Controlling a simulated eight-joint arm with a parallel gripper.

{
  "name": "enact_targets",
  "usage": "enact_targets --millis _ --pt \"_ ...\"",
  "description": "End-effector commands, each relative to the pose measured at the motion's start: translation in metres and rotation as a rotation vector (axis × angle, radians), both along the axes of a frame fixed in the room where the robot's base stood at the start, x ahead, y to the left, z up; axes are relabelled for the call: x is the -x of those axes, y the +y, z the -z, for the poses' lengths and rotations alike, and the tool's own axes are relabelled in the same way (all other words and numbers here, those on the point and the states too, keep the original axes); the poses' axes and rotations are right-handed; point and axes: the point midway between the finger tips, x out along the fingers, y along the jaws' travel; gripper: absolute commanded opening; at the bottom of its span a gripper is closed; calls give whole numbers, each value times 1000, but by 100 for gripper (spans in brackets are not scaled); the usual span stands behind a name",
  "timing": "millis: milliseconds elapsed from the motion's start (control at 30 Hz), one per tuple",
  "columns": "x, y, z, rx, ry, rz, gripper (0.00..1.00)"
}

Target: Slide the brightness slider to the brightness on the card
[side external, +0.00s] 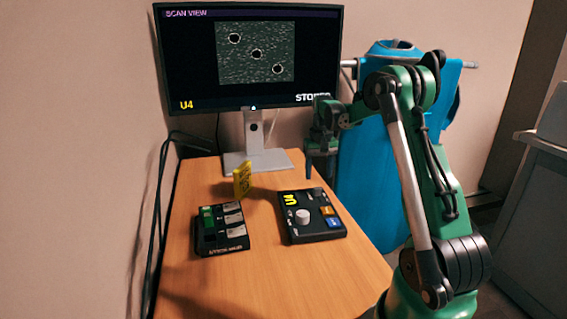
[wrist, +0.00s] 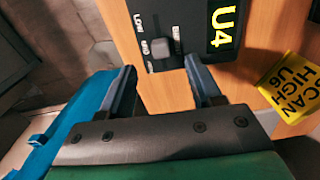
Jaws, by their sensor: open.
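The control box (side external: 325,233) lies on the table with a lit yellow U4 on it. In the wrist view its brightness slider knob (wrist: 160,47) is grey and sits beside the MID label, with LOW farther up; the label below is too small to read. The yellow card (side external: 243,180) stands behind the box to the left; in the wrist view the card (wrist: 291,87) reads SCAN HIGH U6. My gripper (side external: 321,178) points down above the box's far right side. In the wrist view my gripper (wrist: 160,65) is open and empty, its fingers apart on either side below the knob.
A monitor (side external: 322,62) at the back shows a scan picture and U4. A black tray (side external: 213,245) with green and white pieces lies left of the box. The box also carries a white round knob (side external: 302,216) and blue and orange buttons. The table's front (side external: 270,285) is clear.

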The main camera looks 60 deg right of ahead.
Motion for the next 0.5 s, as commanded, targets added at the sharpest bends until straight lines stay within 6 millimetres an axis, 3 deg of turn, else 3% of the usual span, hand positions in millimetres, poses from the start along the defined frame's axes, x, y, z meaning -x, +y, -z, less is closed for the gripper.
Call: enact_targets --millis 233,500 --pt "-1 0 35 2 -1 -2 58" --pt "0 1 45 2 -1 -3 58"
